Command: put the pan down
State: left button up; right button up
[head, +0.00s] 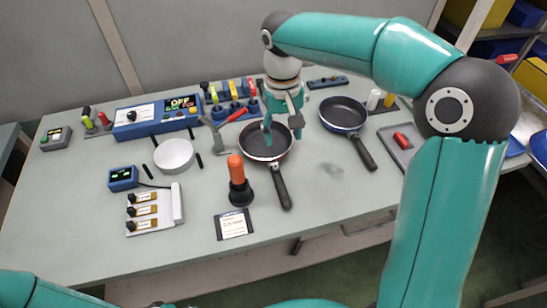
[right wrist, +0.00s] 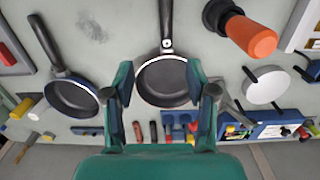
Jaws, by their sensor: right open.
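A dark frying pan with a reddish rim (head: 262,153) rests on the table, its black handle pointing toward the front. My right gripper (head: 282,126) hangs over the back of this pan with its fingers apart. In the right wrist view the same pan (right wrist: 163,80) shows between the two open fingers of my right gripper (right wrist: 162,88), handle pointing up; I cannot tell whether a finger touches it. A second, blue-rimmed pan (head: 343,112) lies to the right, and it also shows in the right wrist view (right wrist: 72,97). My left gripper is out of view.
An orange-handled tool (head: 237,180) stands left of the pan handle. A white round plate (head: 174,156), a blue control box (head: 157,117) and colored switches (head: 236,92) are farther left and back. A grey tray (head: 403,147) lies right. The table's front right is clear.

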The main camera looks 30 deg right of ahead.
send_over(278, 176)
jog(key=shift+t, duration=0.3)
jog(key=f, duration=0.7)
jog(key=f+b, duration=0.1)
jog(key=f, duration=0.3)
jog(key=shift+w+f, duration=0.3)
jog(key=f, duration=0.4)
jog(key=shift+s+f+p, duration=0.2)
jog(key=shift+s+p, duration=0.15)
jog(key=shift+f, duration=0.45)
grip_shut()
